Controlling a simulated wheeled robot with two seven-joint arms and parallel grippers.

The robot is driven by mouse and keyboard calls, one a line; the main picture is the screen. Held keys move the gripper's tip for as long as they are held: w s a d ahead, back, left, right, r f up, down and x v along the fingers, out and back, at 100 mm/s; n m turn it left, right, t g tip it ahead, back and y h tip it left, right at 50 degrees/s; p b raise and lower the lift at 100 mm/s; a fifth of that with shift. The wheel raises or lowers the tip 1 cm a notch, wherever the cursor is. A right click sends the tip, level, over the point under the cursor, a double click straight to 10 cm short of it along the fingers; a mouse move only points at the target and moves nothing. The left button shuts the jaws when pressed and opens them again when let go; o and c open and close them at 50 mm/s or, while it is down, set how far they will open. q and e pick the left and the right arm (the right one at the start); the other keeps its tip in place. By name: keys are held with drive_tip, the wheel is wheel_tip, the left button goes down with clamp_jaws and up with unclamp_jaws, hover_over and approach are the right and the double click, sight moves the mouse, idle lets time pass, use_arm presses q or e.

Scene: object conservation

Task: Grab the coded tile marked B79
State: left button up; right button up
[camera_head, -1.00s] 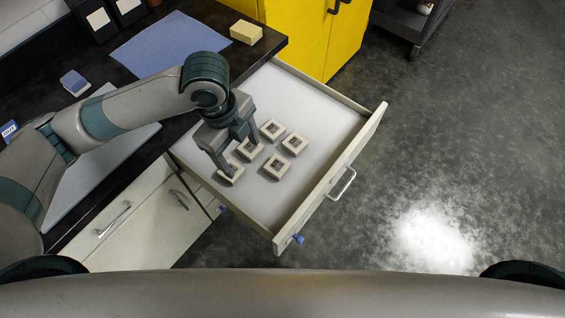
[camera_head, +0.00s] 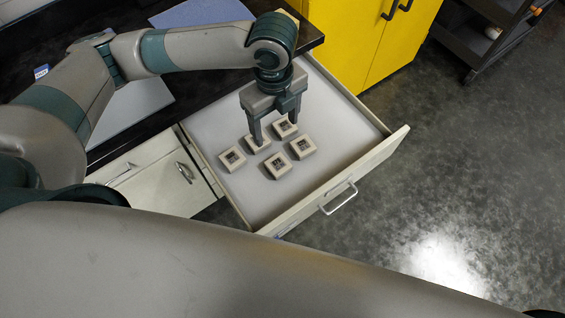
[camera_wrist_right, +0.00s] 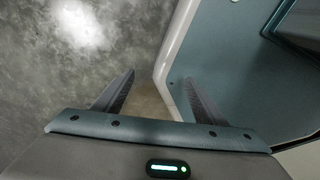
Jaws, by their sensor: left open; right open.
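Several square beige tiles with dark printed codes lie in the open drawer (camera_head: 330,130). One tile is at the left (camera_head: 232,159), one at the front (camera_head: 277,166), one at the right (camera_head: 302,147), one at the back (camera_head: 285,128), and one (camera_head: 258,144) is partly hidden by a finger. The codes are too small to read, so I cannot tell which is B79. My left gripper (camera_head: 275,133) is open, pointing down over the back tiles; I cannot tell if it touches them. My right gripper (camera_wrist_right: 160,95) is open and empty above the floor, beside my own body.
The drawer front with its handle (camera_head: 338,198) juts over the grey floor. A dark counter (camera_head: 190,108) holds a blue mat (camera_head: 200,12) and a pale board (camera_head: 130,110). A yellow cabinet (camera_head: 345,35) stands behind the drawer, and a dark cart (camera_head: 485,35) at the back right.

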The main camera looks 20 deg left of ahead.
use_arm(q)
drive_tip(key=p, duration=0.3)
hover_over(278, 164)
drive_tip(key=f, duration=1.1)
drive_tip(key=shift+w+a+f, duration=0.2)
drive_tip(key=shift+w+f, duration=0.05)
drive_tip(key=shift+w, duration=0.05)
drive_tip(key=shift+f, duration=0.35)
drive_tip(key=shift+s+d+f+p, duration=0.1)
drive_tip(key=shift+s+f+p, duration=0.1)
drive_tip(key=shift+f+p, duration=0.3)
wheel_tip(278, 164, down, 3)
drive_tip(key=shift+s+d+f+p, duration=0.1)
drive_tip(key=shift+s+d+p, duration=0.05)
drive_tip(key=shift+p, duration=0.45)
drive_tip(key=shift+f, duration=0.55)
use_arm(e)
drive_tip(key=r, duration=0.5)
drive_tip(key=shift+s+a+r, duration=0.1)
drive_tip(key=shift+s+a, duration=0.05)
drive_tip(key=shift+a, duration=0.15)
